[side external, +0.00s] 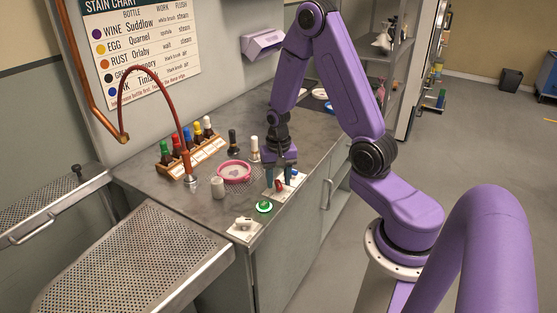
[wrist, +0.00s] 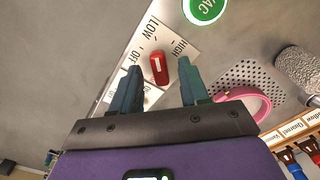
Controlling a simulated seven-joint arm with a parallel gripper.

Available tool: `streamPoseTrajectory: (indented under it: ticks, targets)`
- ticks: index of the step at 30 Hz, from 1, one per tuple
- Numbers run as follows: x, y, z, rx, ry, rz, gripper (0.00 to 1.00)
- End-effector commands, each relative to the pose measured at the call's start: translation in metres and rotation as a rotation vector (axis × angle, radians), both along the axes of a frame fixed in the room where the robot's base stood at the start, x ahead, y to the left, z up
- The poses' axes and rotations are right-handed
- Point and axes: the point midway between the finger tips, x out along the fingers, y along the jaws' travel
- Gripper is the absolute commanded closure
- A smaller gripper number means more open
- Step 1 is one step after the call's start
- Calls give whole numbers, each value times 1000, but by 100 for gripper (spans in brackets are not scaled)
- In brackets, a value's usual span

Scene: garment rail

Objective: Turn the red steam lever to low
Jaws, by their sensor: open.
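The red steam lever (wrist: 159,67) sits on a white plate (wrist: 156,36) in the wrist view. LOW, HIGH and OFF are printed around it. I cannot tell for sure which mark it points to. My gripper (wrist: 159,66) is open, with one finger on each side of the lever and a visible gap to it on both sides. In the side external view the lever shows as a small red shape (side external: 279,184) between the fingers of my gripper (side external: 280,179), partly hidden by them.
A green VAC button (wrist: 205,8) is close by. A pink ring (side external: 234,171) lies on a perforated patch of the counter. A dark bottle (side external: 233,141) and a white bottle (side external: 254,149) stand behind. A wooden rack (side external: 195,154) holds several bottles. A red hose arches at the left.

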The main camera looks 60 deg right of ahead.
Motion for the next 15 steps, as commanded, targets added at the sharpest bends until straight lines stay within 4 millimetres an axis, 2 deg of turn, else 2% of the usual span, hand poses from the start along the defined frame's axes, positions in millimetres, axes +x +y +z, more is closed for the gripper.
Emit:
streamPoseTrajectory:
  ticks: [5, 15]
  targets:
    - [1, 0, 19, -1, -6, 0, 55]
    - [2, 0, 75, -2, -8, 0, 55]
